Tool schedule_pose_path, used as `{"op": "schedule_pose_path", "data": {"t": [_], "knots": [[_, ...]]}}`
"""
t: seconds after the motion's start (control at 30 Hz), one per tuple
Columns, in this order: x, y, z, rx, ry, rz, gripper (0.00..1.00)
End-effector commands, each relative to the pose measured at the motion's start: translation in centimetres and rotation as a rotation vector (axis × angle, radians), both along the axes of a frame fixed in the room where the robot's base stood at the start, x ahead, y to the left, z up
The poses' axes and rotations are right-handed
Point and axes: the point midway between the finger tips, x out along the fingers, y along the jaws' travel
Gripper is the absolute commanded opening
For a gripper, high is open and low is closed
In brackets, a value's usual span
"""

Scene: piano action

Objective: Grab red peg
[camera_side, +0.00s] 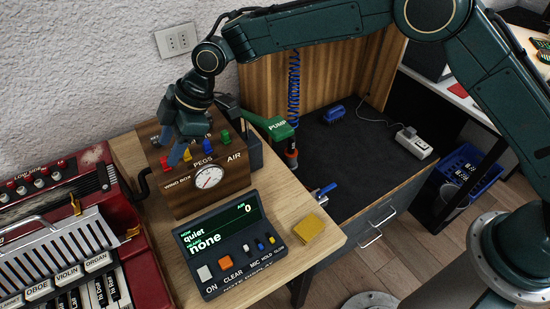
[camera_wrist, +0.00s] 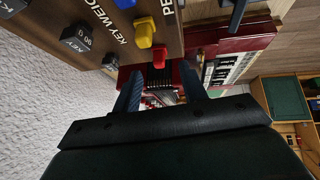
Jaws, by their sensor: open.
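The red peg (camera_wrist: 159,57) sticks out of the wooden wind box (camera_wrist: 90,25) in the wrist view. It lies at the end of a row, beside the yellow peg (camera_wrist: 143,32). My gripper (camera_wrist: 160,80) is open, with its two blue-grey fingers apart. The red peg appears centred between the fingertips and just beyond them, and nothing is held. Contact between finger and peg cannot be told.
The green peg (camera_side: 225,136) stands at the row's right end. A blue peg (camera_wrist: 139,5) is past the yellow one. A red accordion (camera_side: 60,240) is at left, a dark control panel (camera_side: 225,245) in front, a green pump handle (camera_side: 275,126) at right. A textured wall is behind.

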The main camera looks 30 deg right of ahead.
Motion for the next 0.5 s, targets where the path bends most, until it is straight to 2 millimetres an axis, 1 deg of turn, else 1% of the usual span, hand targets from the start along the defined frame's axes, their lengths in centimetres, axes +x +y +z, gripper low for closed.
{"op": "schedule_pose_path", "data": {"t": [0.1,0.23,0.33,0.5], "knots": [[0.3,0.8,-1.3,-0.001,0.001,0.0,0.42],[0.5,1.4,-2.2,0.0,0.0,-0.002,0.42],[0.5,1.6,-2.6,0.0,0.0,-0.002,0.42],[0.6,1.7,-2.7,0.001,-0.001,-0.002,0.42]]}}
